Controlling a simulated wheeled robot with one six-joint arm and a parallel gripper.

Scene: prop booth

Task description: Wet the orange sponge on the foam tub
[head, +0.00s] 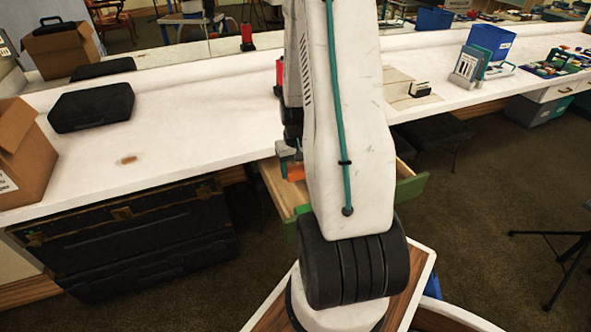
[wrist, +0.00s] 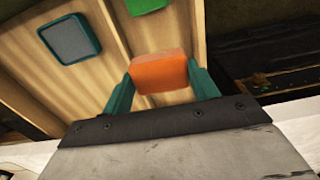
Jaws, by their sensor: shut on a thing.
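My gripper (wrist: 160,88) has teal fingers and is shut on the orange sponge (wrist: 160,71), one finger on each side of it. In the head view the sponge (head: 295,172) shows as a small orange patch beside my arm, over an open wooden drawer (head: 274,183) with a green front. The wrist view looks down on the drawer's pale wooden floor, with the sponge in front of it. I cannot tell how far the sponge is above that floor. I cannot make out a foam tub for certain in either view.
In the wrist view a green-rimmed item with a grey top (wrist: 70,38) lies in the drawer, and a green piece (wrist: 146,5) shows at the top edge. The white counter (head: 180,120) holds a black case (head: 92,107). A cardboard box (head: 22,150) stands at its left end.

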